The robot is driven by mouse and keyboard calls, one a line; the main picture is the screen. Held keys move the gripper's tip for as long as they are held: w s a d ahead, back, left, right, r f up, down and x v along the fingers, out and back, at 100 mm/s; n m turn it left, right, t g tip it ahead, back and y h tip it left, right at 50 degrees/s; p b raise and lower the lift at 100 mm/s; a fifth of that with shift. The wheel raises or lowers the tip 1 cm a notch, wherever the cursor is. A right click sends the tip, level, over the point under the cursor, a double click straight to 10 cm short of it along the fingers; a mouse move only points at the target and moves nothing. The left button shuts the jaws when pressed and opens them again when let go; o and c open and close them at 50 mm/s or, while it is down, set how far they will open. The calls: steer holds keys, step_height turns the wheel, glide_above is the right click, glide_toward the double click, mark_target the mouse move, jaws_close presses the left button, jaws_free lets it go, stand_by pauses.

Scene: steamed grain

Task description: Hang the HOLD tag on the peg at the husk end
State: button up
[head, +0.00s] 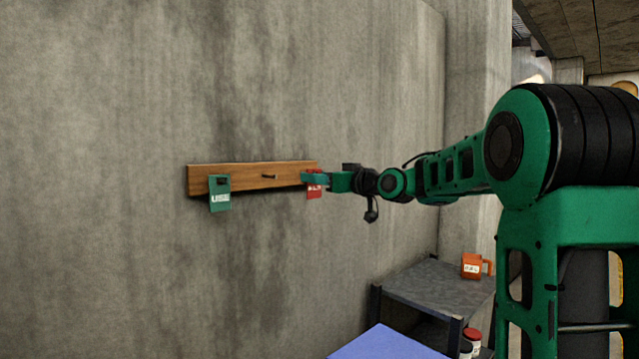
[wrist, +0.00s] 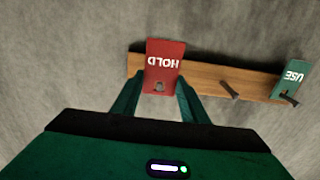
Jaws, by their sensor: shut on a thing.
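The red HOLD tag (head: 314,191) is at the right end of the wooden peg board (head: 240,172) in the head view, partly covered by my gripper (head: 308,177). In the wrist view the HOLD tag (wrist: 165,60) appears upside down between the two fingers of my gripper (wrist: 160,82), which is shut on it. A dark spot shows at the tag's hole; I cannot tell whether a peg passes through it. The middle peg (head: 268,177) is bare, also in the wrist view (wrist: 229,90). The green USE tag (head: 220,198) hangs at the left end. No husk label is legible.
The board is on a bare concrete wall (head: 110,150) with free room around it.

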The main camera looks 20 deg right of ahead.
steer(key=shift+x, duration=1.65)
steer(key=shift+f, duration=0.15)
steer(key=o, duration=1.1)
steer(key=v, duration=1)
steer(key=shift+s, duration=0.3)
